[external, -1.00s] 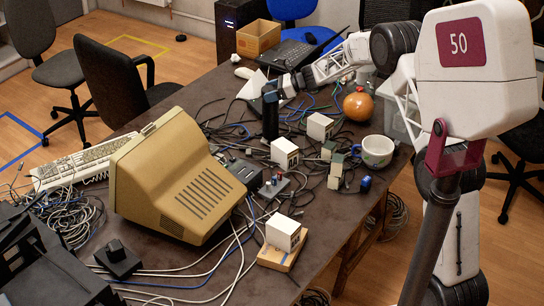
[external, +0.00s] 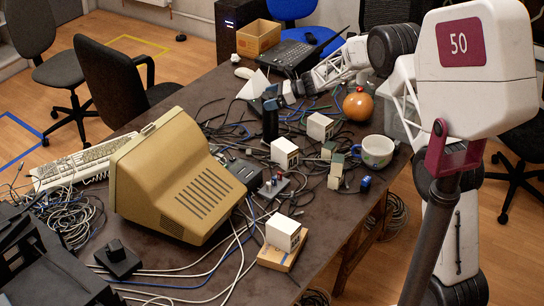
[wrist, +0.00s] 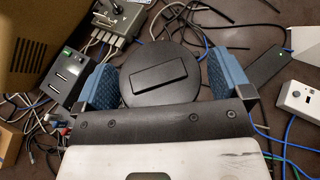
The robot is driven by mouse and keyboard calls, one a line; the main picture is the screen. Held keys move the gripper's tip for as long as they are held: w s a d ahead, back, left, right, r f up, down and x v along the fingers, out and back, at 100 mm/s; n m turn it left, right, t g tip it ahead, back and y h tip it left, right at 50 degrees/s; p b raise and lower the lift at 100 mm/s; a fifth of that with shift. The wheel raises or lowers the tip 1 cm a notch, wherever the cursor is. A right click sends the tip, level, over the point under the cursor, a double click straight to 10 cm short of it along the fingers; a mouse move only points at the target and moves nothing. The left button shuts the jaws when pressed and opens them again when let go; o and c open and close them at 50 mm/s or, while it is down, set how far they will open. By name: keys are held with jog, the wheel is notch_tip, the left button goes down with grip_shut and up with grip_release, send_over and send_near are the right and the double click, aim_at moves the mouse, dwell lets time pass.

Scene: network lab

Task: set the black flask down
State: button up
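The black flask (external: 270,122) stands upright on the dark table, among cables behind the beige monitor, in the external view. In the wrist view its round black lid with a raised bar (wrist: 160,75) lies between the two blue finger pads. My gripper (wrist: 165,80) is open around the lid. A narrow gap shows between the lid and the right pad; the left pad is very close to the lid's edge. In the external view my gripper (external: 284,92) is small and partly hidden near the flask's top. The flask's base is partly lost among dark cables.
The beige monitor (external: 180,180), a grey switch box (external: 240,168) and white boxes (external: 285,152) stand nearby. An orange round object (external: 358,106) and a white mug (external: 376,151) are to the right. Cables cover much of the table around the flask.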

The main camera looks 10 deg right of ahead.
jog(key=shift+r, duration=0.15)
jog(key=v, duration=1.2)
dwell(0.9)
jog(key=s+d+r+n+g+h, duration=0.1)
jog(key=s+d+r+n+h, duration=0.3)
jog(key=s, duration=0.6)
jog(key=s+d+r+n, duration=0.25)
jog(key=s+r, duration=0.35)
jog(key=s, duration=0.4)
jog(key=s+d+r+n+g+h, duration=0.15)
jog(key=s+r+n, duration=0.3)
jog(key=s, duration=0.55)
jog(key=s+d+n+h, duration=0.2)
jog(key=s+d+n, duration=0.1)
jog(key=s, duration=0.8)
jog(key=s+d+n+t+h, duration=0.1)
jog(key=s+d+n+h, duration=0.2)
jog(key=s, duration=0.9)
jog(key=s+d+n+t+h, duration=0.1)
jog(key=s+d+n+h, duration=0.2)
jog(key=s+d, duration=0.4)
jog(key=s+f, duration=0.1)
jog(key=s, duration=0.3)
jog(key=shift+s+d, duration=0.15)
jog(key=shift+d, duration=0.05)
